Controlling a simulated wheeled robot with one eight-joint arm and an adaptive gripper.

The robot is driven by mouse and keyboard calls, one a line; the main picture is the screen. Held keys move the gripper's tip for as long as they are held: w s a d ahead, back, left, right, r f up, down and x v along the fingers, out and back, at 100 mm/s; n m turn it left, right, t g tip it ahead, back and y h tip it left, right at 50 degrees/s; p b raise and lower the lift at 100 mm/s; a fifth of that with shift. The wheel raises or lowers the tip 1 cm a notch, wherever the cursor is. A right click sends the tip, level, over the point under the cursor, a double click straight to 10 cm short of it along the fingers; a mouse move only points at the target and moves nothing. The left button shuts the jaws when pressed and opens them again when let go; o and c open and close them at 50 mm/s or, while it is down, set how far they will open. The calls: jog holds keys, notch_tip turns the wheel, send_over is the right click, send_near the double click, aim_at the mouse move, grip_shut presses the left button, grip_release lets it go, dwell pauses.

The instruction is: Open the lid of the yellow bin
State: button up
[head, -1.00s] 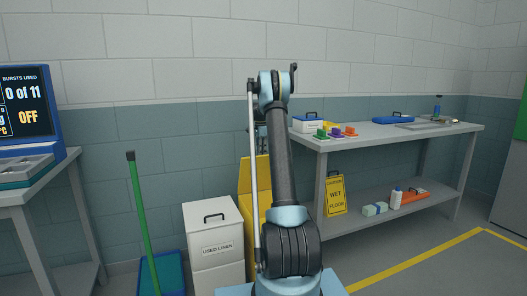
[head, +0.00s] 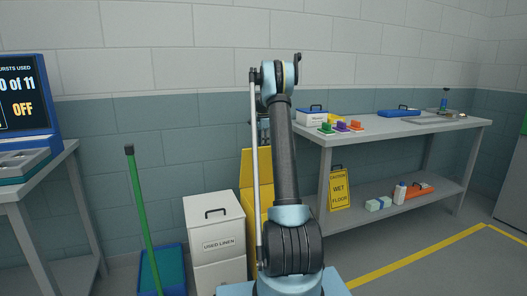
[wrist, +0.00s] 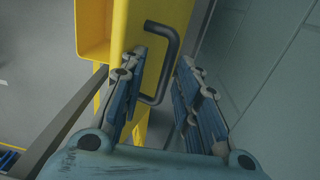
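The yellow bin (head: 250,220) stands against the wall in the head view, largely hidden behind my arm. Its yellow lid (head: 247,168) appears raised, standing upright at the back. In the wrist view the lid (wrist: 150,18) shows close up, with an open yellow hollow to its left. A dark bar handle (wrist: 172,62) sticks out from the lid. My gripper (wrist: 163,75) is open, with one finger on each side of the handle's lower part. The left finger overlaps the yellow lid in the picture; I cannot tell whether it touches. My gripper is mostly hidden in the head view.
A white used-linen bin (head: 215,238) stands just left of the yellow bin. A green-handled tool (head: 140,210) and blue container (head: 162,272) are farther left. A grey bench (head: 400,134) stands to the right, with a yellow wet-floor sign (head: 340,188). The wall is close behind.

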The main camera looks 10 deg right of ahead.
notch_tip(320, 180, up, 9)
jog(key=w, duration=0.1)
dwell(0.3)
jog(key=shift+d, duration=0.1)
